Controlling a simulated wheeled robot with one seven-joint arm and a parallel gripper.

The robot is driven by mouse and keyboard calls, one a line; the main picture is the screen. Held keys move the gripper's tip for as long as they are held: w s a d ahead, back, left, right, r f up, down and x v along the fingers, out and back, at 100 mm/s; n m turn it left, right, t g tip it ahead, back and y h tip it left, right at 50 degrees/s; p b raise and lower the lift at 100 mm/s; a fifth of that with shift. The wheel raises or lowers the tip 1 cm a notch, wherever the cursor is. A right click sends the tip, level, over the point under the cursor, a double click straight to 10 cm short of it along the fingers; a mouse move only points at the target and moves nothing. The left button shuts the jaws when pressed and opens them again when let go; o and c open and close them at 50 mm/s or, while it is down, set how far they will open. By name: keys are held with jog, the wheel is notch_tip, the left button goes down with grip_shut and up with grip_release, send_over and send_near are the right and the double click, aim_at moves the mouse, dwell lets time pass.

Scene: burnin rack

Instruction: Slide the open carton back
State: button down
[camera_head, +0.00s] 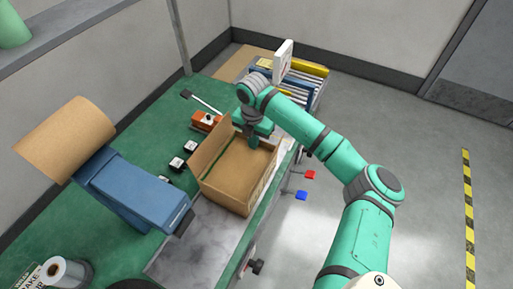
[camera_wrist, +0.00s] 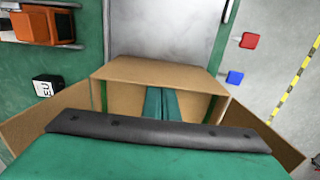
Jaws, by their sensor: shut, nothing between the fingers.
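The open carton (camera_head: 232,180) is a brown cardboard box on the bench, with a flap raised on its left side. In the wrist view the carton (camera_wrist: 152,72) shows with its flaps spread at both sides. My gripper (camera_head: 254,141) is at the carton's far end, pointing down at its open top. Its fingers (camera_wrist: 162,104) are shut and empty, and they appear inside the carton's opening. Whether they touch a carton wall cannot be told. The carton's floor is mostly hidden.
A blue dispenser (camera_head: 132,190) with a brown paper roll (camera_head: 66,137) stands left. An orange device (camera_head: 206,121) and small black-and-white blocks (camera_head: 177,164) lie beside the carton. A roller conveyor (camera_head: 306,82) is beyond. Red (camera_head: 310,174) and blue (camera_head: 301,195) knobs project from the bench's right side.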

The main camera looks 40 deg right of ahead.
notch_tip(320, 180, up, 10)
dwell(0.7)
